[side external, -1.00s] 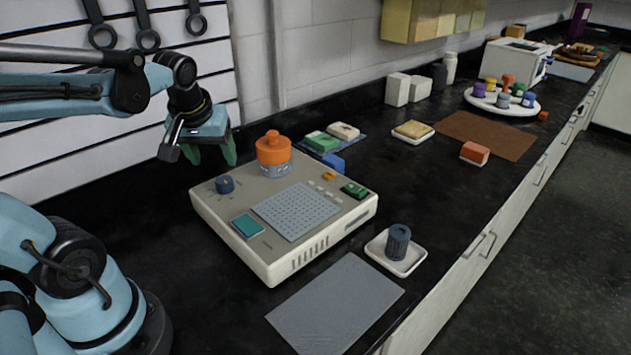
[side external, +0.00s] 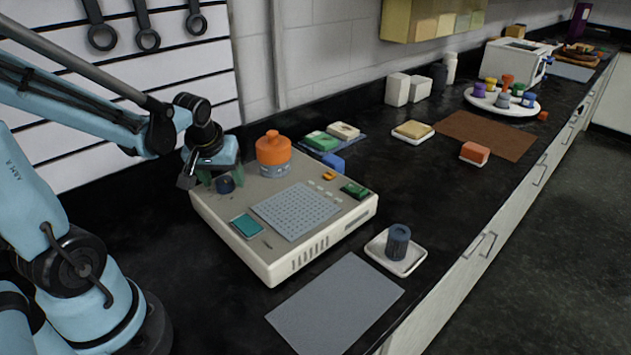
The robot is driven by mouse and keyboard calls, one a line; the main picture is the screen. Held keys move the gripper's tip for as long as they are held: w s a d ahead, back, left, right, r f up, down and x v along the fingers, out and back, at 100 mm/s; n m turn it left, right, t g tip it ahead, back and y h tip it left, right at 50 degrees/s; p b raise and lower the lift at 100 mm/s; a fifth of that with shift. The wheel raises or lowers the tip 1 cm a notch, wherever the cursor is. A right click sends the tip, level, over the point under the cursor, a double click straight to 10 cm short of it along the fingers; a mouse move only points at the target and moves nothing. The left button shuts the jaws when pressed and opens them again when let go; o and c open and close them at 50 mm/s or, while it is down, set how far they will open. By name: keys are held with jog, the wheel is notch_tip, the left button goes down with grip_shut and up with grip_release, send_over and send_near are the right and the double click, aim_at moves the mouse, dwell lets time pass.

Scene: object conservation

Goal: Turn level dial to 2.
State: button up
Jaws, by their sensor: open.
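The level dial is a small dark blue knob (side external: 226,185) on the back left corner of the beige device (side external: 285,262). My gripper (side external: 218,181) is down at the knob, with its dark green fingers beside it and partly behind it. The fingers are open. I cannot tell whether they touch the knob. The dial's markings are too small to read and partly hidden by my gripper.
An orange-topped jar (side external: 273,155) stands on the device close to the right of my gripper. The device also carries a perforated grey plate (side external: 296,210), a teal pad (side external: 247,227) and a green block (side external: 354,190). A white dish (side external: 376,250) with a dark cylinder (side external: 397,243) stands to the right.

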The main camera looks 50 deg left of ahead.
jog(key=c, duration=1)
jog(key=shift+c, duration=0.2)
jog(key=shift+m, duration=0.4)
jog(key=m+h, duration=0.1)
jog(key=m, duration=0.1)
jog(key=shift+s+a+m+t, duration=0.1)
jog(key=shift+m+t, duration=0.3)
jog(key=m+h, duration=0.1)
jog(key=m, duration=0.3)
jog(key=shift+a+t+h, duration=0.1)
jog(key=shift+t+h, duration=0.2)
jog(key=shift+h, duration=0.1)
jog(key=m+h, duration=0.1)
jog(key=m, duration=0.3)
jog(key=shift+a+m+h, duration=0.15)
jog(key=shift+m+h, duration=0.25)
jog(key=shift+m+g+h, duration=0.4)
jog(key=shift+m+h, duration=0.2)
jog(key=shift+m, duration=1.1)
